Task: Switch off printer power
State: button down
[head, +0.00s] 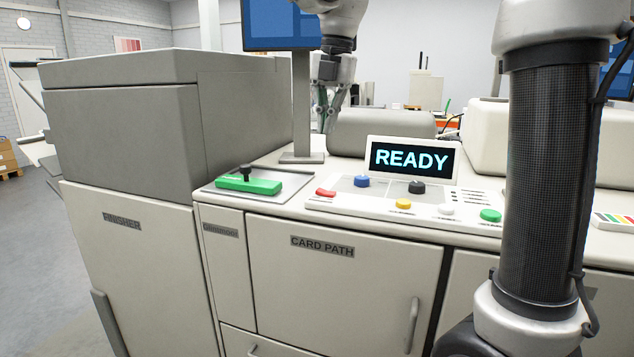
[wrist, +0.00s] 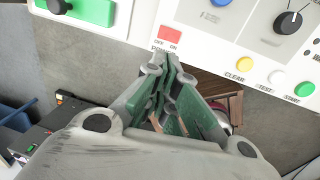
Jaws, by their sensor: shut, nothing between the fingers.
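The red power rocker (head: 325,193) sits at the left end of the white control panel (head: 385,204). In the wrist view the red rocker (wrist: 170,33) has OFF printed by its left part and ON by its right part; I cannot tell which side is pressed. The panel's screen (head: 411,159) is lit and reads READY. My gripper (head: 326,122) hangs above and behind the panel in the head view, fingers shut and empty. In the wrist view my gripper (wrist: 165,65) has its fingertips just below the rocker in the picture; touch does not show.
A blue button (head: 362,181), black knob (head: 417,187), yellow button (head: 403,204), white button (head: 446,210) and green button (head: 490,215) share the panel. A green block with a black knob (head: 248,185) lies left. A monitor post (head: 301,100) stands near my gripper.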

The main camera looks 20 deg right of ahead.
aim_at(325, 198)
jog(key=f, duration=0.9)
jog(key=w+a+f, duration=0.1)
jog(key=f, duration=0.4)
jog(key=shift+a, duration=0.1)
jog(key=shift+w+a+f+h, duration=0.15)
jog(key=shift+f+h, duration=0.1)
jog(key=shift+h, duration=0.15)
jog(key=shift+s, duration=0.2)
jog(key=shift+s+d+r, duration=0.15)
jog(key=shift+s+d, duration=0.25)
jog(key=shift+d, duration=0.3)
jog(key=shift+r, duration=0.1)
